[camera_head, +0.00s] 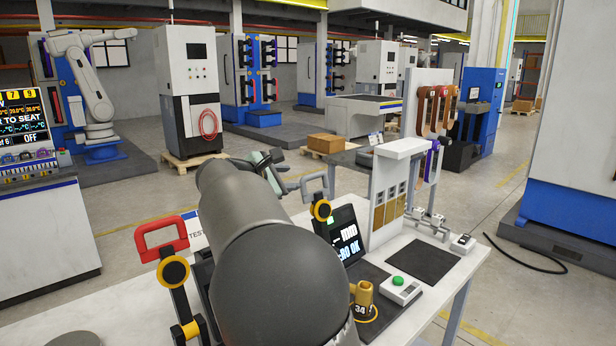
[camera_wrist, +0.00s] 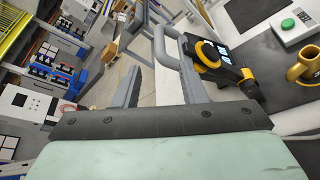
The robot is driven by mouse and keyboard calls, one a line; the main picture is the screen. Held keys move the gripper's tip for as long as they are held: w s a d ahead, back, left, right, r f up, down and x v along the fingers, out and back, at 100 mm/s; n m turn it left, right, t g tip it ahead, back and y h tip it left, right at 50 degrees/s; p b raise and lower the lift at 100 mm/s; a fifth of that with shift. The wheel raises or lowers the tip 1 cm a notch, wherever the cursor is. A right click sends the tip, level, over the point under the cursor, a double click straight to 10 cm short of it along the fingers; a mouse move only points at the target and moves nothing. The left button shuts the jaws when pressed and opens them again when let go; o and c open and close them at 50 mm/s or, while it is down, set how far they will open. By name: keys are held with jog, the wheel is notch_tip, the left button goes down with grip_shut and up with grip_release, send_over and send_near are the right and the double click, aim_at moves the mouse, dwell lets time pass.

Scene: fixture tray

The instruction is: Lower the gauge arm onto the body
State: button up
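The gauge arm (camera_head: 321,208) stands raised beside the dark display, with a grey loop handle (camera_head: 314,184) and a yellow-ringed joint. In the wrist view, its grey handle (camera_wrist: 162,45) and yellow-black joint (camera_wrist: 208,54) lie at and right of my fingertips. A brass-coloured body (camera_head: 362,296) with a short side spout stands on a round base marked 34; it also shows at the wrist view's right edge (camera_wrist: 303,65). My gripper (camera_wrist: 160,62) is open, its two grey fingers apart, near the handle. Contact cannot be told. My arm hides much of the fixture in the head view.
A red-handled lever (camera_head: 161,237) with yellow joints stands left of my arm. The display (camera_head: 345,237) reads partly "mm" and "OK". A green-button box (camera_head: 399,289) sits right of the body, before a bare dark mat (camera_head: 424,261). A white upright panel (camera_head: 387,195) stands behind.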

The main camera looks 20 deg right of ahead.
aim_at(306, 178)
jog(key=p+x, duration=0.2)
jog(key=x, duration=0.9)
grip_shut()
